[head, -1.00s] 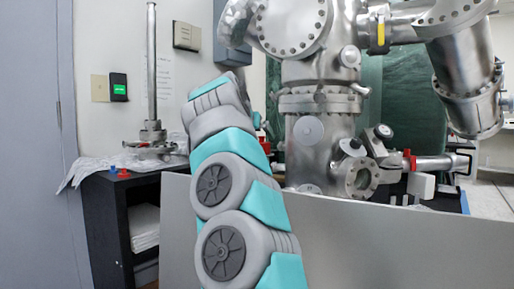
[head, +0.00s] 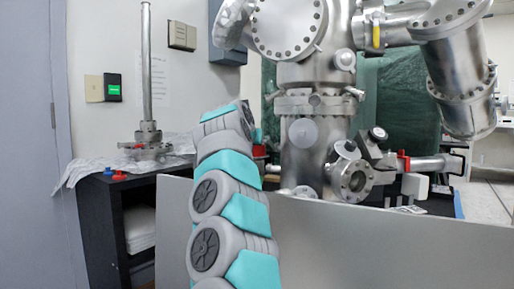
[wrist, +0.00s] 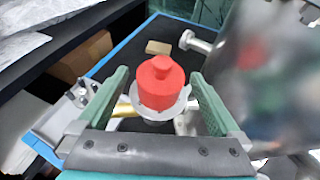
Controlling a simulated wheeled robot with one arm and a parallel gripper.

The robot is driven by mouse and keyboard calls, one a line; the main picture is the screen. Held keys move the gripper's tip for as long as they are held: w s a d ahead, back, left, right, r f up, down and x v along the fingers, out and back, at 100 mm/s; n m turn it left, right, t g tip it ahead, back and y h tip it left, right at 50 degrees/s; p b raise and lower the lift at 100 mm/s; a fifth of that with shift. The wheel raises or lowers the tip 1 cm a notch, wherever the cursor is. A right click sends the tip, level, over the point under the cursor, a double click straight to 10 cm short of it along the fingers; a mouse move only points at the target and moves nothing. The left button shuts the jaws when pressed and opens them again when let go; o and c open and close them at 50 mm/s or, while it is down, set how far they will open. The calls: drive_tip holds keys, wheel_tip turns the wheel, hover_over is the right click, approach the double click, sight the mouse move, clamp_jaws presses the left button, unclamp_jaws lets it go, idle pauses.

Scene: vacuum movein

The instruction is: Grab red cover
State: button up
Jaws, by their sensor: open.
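The red cover (wrist: 160,85) is a round red cap with a smaller knob on top, seated on a pale metal flange (wrist: 151,112) in the middle of the wrist view. My gripper (wrist: 160,75) is open, with one green finger on each side of the cover. Gaps show between the fingers and the cover, and I see no contact. In the head view, a small red patch (head: 259,151) shows just right of my arm; I cannot tell if it is the same cover. My gripper is hidden there.
A large steel chamber (head: 318,150) stands close on the right. A grey panel (head: 400,235) runs in front of it. A black shelf (head: 100,225) at left holds small red (head: 119,176) and blue caps (head: 108,171). A tan block (wrist: 158,47) lies beyond the cover.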

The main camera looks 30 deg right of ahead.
drive_tip(key=c, duration=1.4)
